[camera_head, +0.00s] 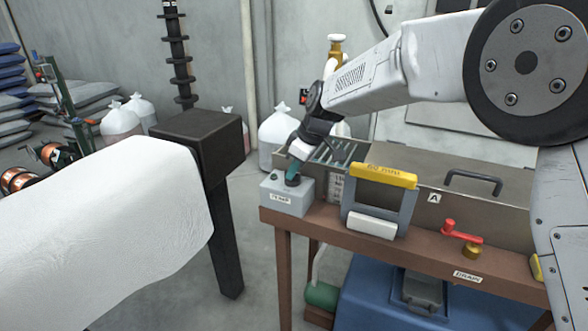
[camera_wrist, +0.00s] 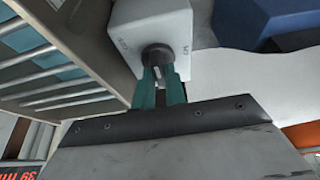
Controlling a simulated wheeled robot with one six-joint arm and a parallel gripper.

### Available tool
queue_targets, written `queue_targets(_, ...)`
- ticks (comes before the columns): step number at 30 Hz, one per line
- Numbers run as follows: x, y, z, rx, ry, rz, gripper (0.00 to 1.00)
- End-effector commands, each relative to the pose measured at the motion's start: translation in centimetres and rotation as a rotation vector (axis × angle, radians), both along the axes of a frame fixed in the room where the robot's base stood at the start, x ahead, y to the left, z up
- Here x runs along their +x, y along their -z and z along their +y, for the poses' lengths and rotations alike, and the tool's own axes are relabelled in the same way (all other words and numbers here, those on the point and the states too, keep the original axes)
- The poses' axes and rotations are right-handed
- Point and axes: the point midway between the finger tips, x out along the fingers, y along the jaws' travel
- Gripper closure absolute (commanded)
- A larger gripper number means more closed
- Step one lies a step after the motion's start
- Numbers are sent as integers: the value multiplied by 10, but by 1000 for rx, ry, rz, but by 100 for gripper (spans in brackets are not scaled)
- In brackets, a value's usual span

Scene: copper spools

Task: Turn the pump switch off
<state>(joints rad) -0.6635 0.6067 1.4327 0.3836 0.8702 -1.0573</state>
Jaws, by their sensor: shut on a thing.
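The pump switch box (camera_head: 286,200) is a light grey box with a label on its front, at the left front corner of the brown bench. In the wrist view the box (camera_wrist: 168,28) shows at the top, with a dark round knob (camera_wrist: 158,55) and small markings on either side. My gripper (camera_head: 293,177) reaches down to the top of the box. Its teal fingers, also in the wrist view (camera_wrist: 159,78), are closed around the switch's knob or lever. The fingers hide part of it, so I cannot tell its exact setting.
The brown bench (camera_head: 395,240) carries a grey tank with a lid (camera_head: 450,185), a yellow-topped frame (camera_head: 383,176) and a red-handled valve (camera_head: 460,233). A blue container sits beneath the bench.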

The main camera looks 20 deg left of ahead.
Motion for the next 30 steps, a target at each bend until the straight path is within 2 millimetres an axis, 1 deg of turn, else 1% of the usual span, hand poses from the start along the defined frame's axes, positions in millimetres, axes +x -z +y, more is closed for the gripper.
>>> queue_targets(10, 0, 0, -1, -2, -2, 0, 100)
queue_targets(11, 0, 0, -1, -2, -2, 0, 79)
queue_targets(12, 0, 0, -1, -2, -2, 0, 68)
queue_targets(13, 0, 0, -1, -2, -2, 0, 65)
queue_targets(20, 0, 0, 0, -1, -2, 0, 65)
queue_targets(23, 0, -4, -1, 0, -2, -1, 65)
queue_targets(26, 0, -16, -6, 0, -1, -2, 65)
queue_targets(30, -1, -39, -16, 1, -2, -2, 65)
